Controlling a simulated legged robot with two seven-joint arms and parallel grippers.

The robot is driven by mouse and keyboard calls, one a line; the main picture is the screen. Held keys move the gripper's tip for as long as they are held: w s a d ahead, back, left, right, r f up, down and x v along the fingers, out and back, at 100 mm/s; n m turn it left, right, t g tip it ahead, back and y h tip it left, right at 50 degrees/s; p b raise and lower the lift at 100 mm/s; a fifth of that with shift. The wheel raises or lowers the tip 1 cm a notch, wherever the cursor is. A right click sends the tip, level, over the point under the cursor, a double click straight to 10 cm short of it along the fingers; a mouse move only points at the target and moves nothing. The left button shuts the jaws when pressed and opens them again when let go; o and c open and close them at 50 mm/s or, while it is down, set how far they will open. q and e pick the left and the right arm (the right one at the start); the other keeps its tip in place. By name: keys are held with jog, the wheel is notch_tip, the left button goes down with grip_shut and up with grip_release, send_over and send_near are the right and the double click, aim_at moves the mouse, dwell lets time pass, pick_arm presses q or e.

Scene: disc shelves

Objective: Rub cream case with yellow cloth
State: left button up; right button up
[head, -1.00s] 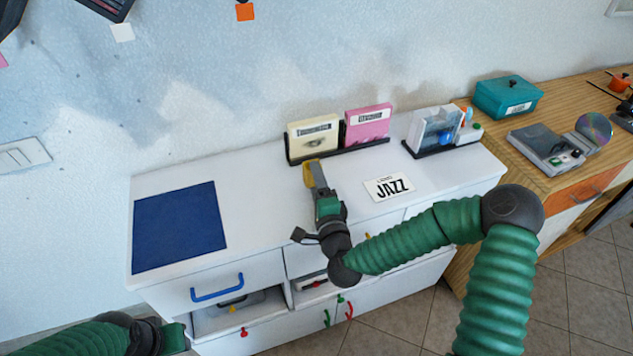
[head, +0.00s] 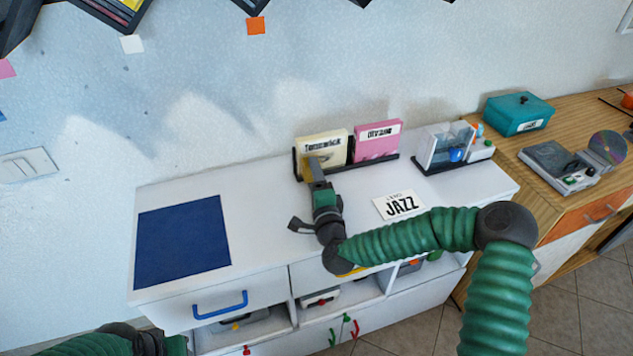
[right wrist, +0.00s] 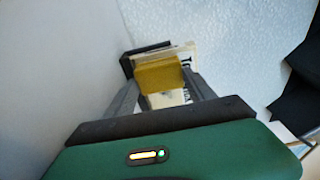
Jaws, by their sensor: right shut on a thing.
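The cream case (head: 325,145) stands upright in a black rack (head: 346,168) at the back of the white cabinet top; it also shows in the right wrist view (right wrist: 190,60). My right gripper (head: 317,170) is shut on the yellow cloth (right wrist: 159,75), a small folded pad between the fingertips. In the head view the cloth is right in front of the cream case's face and covers its lower left part. Whether it touches the case I cannot tell for sure. Of my left arm (head: 105,340) only a part shows at the bottom left; its fingertips are out of view.
A pink case (head: 377,143) stands right beside the cream one. A JAZZ card (head: 399,205) lies right of my gripper. A blue mat (head: 182,242) lies on the left of the top. A second rack (head: 450,165) with a clear case stands at the right.

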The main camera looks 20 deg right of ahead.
jog(key=shift+w, duration=1)
dwell(0.4)
